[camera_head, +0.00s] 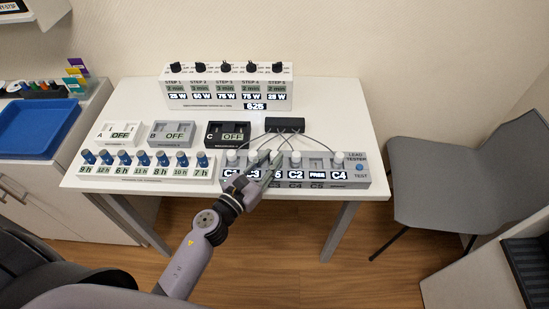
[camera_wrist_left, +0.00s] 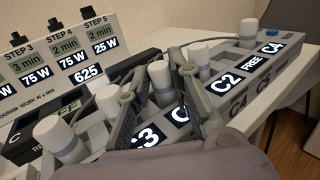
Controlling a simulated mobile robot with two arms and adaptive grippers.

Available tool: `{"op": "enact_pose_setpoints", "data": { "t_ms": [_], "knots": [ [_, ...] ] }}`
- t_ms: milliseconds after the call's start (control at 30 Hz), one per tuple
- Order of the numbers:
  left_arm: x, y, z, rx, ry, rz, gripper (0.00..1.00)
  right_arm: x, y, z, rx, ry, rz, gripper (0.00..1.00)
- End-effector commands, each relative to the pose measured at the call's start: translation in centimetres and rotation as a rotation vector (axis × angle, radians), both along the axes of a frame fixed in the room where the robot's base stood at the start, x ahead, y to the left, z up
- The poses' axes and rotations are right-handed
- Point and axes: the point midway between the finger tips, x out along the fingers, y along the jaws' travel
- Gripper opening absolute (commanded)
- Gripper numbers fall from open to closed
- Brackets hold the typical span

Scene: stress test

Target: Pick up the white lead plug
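A grey lead tester (camera_head: 358,181) stands at the table's front right, with several white lead plugs in a row and labels C1, C3, C2, FREE and C4 readable. My left gripper (camera_head: 269,157) is over its middle, fingers pointing down. In the left wrist view, the fingers (camera_wrist_left: 158,95) stand on either side of one white lead plug (camera_wrist_left: 160,74), between the C3 and C2 plugs. The gripper looks open; I cannot tell whether a finger touches the plug. That plug's label is mostly hidden. Neighbouring plugs (camera_wrist_left: 108,103) (camera_wrist_left: 201,53) are just outside the fingers. My right gripper is out of view.
Thin leads run from a black block (camera_head: 285,124) to the plugs. A rack of blue-capped vials (camera_head: 145,172) is left of the tester. Three boxes marked A, B and C (camera_head: 172,134) and a program panel (camera_head: 227,88) stand behind. A grey chair (camera_head: 450,185) is at right.

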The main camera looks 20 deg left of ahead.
Motion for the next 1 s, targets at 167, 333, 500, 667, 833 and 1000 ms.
{"op": "enact_pose_setpoints", "data": {
  "t_ms": [167, 333, 500, 667, 833, 1000],
  "knots": [
    [0.0, 0.0, 0.0, 0.000, 0.000, 0.000, 0.05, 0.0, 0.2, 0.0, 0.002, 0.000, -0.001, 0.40],
    [0.0, 0.0, 0.0, 0.000, 0.000, 0.000, 0.00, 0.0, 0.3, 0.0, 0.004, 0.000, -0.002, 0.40],
    [0.0, 0.0, 0.0, 0.000, 0.000, 0.000, 0.00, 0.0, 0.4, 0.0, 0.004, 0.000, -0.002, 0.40],
    [0.0, 0.0, 0.7, 0.003, -0.001, -0.002, 0.00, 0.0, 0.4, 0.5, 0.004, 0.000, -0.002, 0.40],
    [0.0, 0.0, 2.9, 0.004, -0.001, -0.003, 0.00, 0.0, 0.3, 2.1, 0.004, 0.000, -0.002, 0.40],
    [0.0, 0.0, 6.6, 0.006, -0.002, -0.003, 0.00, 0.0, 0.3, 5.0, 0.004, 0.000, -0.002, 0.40]
  ]
}}
